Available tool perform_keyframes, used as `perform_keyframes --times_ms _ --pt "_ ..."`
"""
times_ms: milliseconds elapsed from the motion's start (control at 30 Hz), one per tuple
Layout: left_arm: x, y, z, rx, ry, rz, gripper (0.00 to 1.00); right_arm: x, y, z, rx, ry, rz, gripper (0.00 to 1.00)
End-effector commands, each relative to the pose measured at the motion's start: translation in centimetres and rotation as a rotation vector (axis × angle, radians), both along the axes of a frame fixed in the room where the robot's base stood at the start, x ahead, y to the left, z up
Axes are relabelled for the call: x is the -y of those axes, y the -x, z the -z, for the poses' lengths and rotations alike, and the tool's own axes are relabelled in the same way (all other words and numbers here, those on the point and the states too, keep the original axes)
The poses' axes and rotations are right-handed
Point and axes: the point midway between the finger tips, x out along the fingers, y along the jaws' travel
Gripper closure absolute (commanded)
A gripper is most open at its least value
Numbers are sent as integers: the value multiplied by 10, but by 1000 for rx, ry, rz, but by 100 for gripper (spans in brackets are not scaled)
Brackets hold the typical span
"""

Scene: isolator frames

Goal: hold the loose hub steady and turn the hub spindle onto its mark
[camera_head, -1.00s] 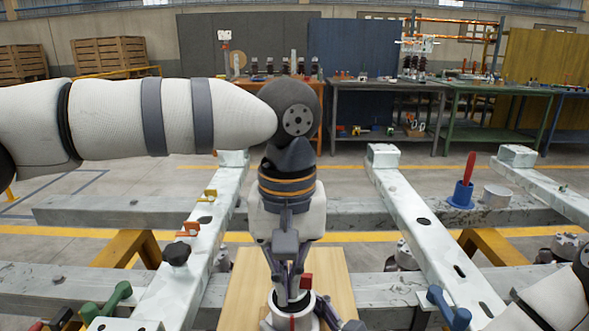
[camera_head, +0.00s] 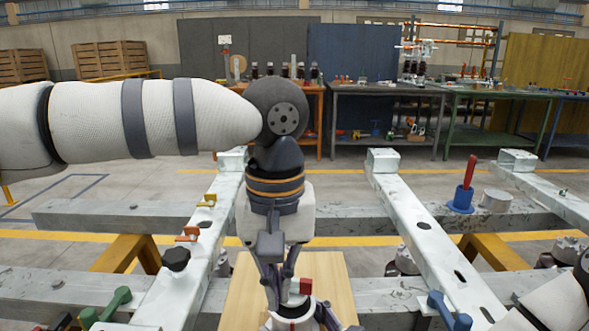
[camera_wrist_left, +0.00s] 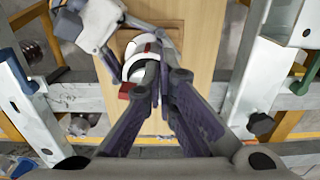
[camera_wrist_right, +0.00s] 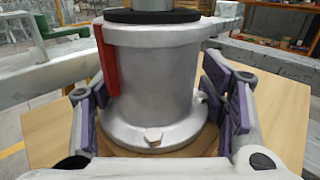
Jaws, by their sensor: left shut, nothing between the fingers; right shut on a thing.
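The hub (camera_head: 290,324) is a pale metal cylinder on the wooden board. In the right wrist view the hub (camera_wrist_right: 155,75) stands upright, with a bolted flange, a red stripe on its side and a black ring on top. The grey spindle (camera_wrist_right: 155,4) rises from it, cut off by the frame. A small red block (camera_head: 306,286) shows at the spindle's top. My left gripper (camera_head: 283,298) points down at the spindle top, shut and empty, beside the red block (camera_wrist_left: 126,91). My right gripper (camera_wrist_right: 150,112) is shut around the hub's lower body.
The wooden board (camera_head: 340,290) lies among pale steel beams (camera_head: 425,230). A green handle (camera_head: 107,307), a black knob (camera_head: 176,258) and a blue handle (camera_head: 449,312) stand on the beams. A blue holder with a red handle (camera_head: 464,187) stands at the right. Workbenches are far behind.

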Motion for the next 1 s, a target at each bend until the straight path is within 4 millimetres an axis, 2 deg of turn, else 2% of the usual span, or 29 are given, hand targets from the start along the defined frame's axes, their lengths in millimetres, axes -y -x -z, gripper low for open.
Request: perform_keyframes --times_ms 200,367,633,833,1000 --pt "1 -1 -36 4 1 -1 100 0 0 1 -4 -1 -1 96" --pt "0 0 -51 1 0 1 100 0 0 1 -4 -1 -1 96" --pt "2 0 -53 0 0 2 100 0 0 1 -4 -1 -1 96" --pt "35 3 -62 1 -4 1 100 0 0 1 -4 -1 -1 96" --pt "35 3 -44 -2 -3 2 100 0 0 1 -4 -1 0 96"
